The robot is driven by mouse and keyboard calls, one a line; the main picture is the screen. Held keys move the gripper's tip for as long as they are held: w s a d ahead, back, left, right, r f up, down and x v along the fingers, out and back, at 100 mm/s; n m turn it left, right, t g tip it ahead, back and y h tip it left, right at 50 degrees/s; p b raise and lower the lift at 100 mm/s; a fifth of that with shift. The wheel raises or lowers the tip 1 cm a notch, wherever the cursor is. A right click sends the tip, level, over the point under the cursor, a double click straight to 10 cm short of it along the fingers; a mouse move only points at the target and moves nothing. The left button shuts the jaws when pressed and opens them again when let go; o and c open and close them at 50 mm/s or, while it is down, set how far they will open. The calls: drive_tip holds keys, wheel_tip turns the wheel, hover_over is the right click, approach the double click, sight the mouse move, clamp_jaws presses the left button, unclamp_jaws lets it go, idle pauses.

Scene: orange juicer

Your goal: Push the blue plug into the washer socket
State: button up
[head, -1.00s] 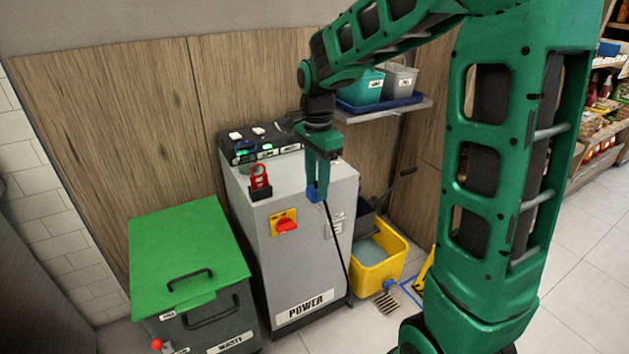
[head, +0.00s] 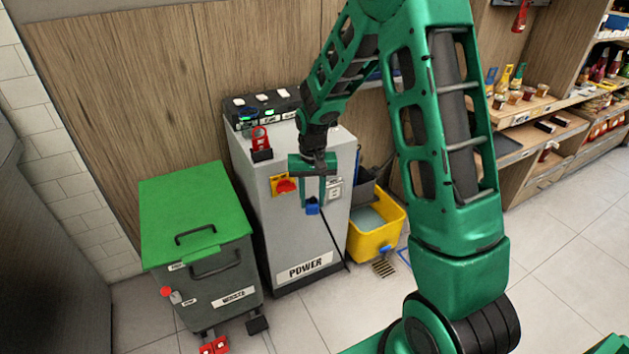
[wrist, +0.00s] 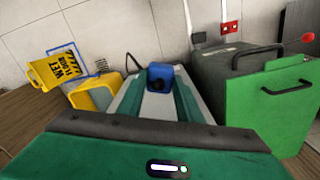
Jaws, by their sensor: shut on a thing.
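The blue plug (head: 312,206) is between the fingertips of my gripper (head: 313,200), with its black cable hanging down in front of the grey power cabinet. My gripper is shut on it and points down. In the wrist view the blue plug (wrist: 160,76) sits at the far end of the green fingers. A pale socket plate (head: 335,190) is on the cabinet front, just right of the gripper. I cannot read its label or tell whether it is the washer socket. The plug is apart from the plate.
The grey cabinet (head: 284,230) carries a red rotary switch (head: 286,186) left of the gripper and a red padlock (head: 261,140) on top. A green-lidded bin (head: 190,208) stands left. A yellow bucket (head: 374,240) stands right.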

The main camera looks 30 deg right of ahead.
sight(310, 211)
drive_tip(key=f+n, duration=0.2)
drive_tip(key=f, duration=0.1)
drive_tip(key=f+n, duration=0.2)
drive_tip(key=shift+w+a+f, duration=0.15)
drive_tip(key=shift+a+f, duration=0.1)
drive_tip(key=shift+a, duration=0.05)
drive_tip(key=shift+d, duration=0.1)
